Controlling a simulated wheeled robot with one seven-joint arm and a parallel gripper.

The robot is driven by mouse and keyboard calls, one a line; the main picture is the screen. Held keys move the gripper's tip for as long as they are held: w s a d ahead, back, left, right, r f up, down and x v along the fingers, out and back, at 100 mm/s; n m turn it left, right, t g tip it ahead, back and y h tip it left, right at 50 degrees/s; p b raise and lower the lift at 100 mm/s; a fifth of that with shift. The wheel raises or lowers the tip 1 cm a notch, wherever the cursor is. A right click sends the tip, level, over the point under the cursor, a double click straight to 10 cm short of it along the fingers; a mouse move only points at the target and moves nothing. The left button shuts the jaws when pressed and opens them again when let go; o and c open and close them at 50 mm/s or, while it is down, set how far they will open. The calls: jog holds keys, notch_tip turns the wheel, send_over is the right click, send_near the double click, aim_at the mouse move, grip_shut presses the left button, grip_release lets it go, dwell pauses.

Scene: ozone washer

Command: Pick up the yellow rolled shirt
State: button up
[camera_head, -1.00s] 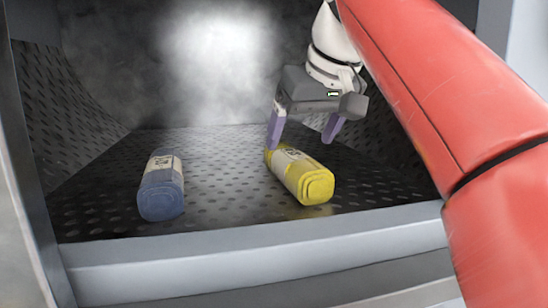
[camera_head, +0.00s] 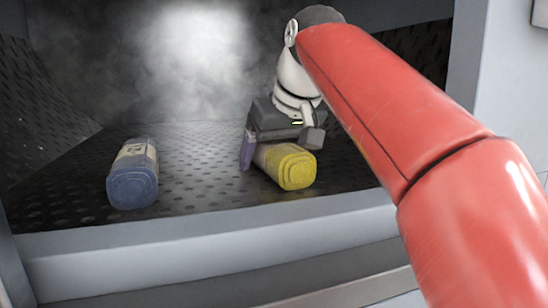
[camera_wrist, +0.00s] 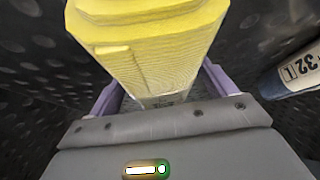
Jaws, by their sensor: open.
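The yellow rolled shirt (camera_head: 293,167) lies on the perforated floor of the washer, right of centre in the head view. It fills the top middle of the wrist view (camera_wrist: 150,45). My gripper (camera_head: 272,152) is low over the shirt's far part. Its purple fingers are open, one on each side of the roll in the wrist view (camera_wrist: 160,92). In the head view the left finger shows beside the roll, and the other is hidden. Whether the fingers touch the cloth I cannot tell.
A blue rolled shirt (camera_head: 133,182) with a white label lies to the left, apart from the yellow one; part of it shows at the right of the wrist view (camera_wrist: 290,80). The washer's grey front sill (camera_head: 215,245) runs along the near side. Perforated floor is free between the rolls.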

jog(key=c, duration=1.2)
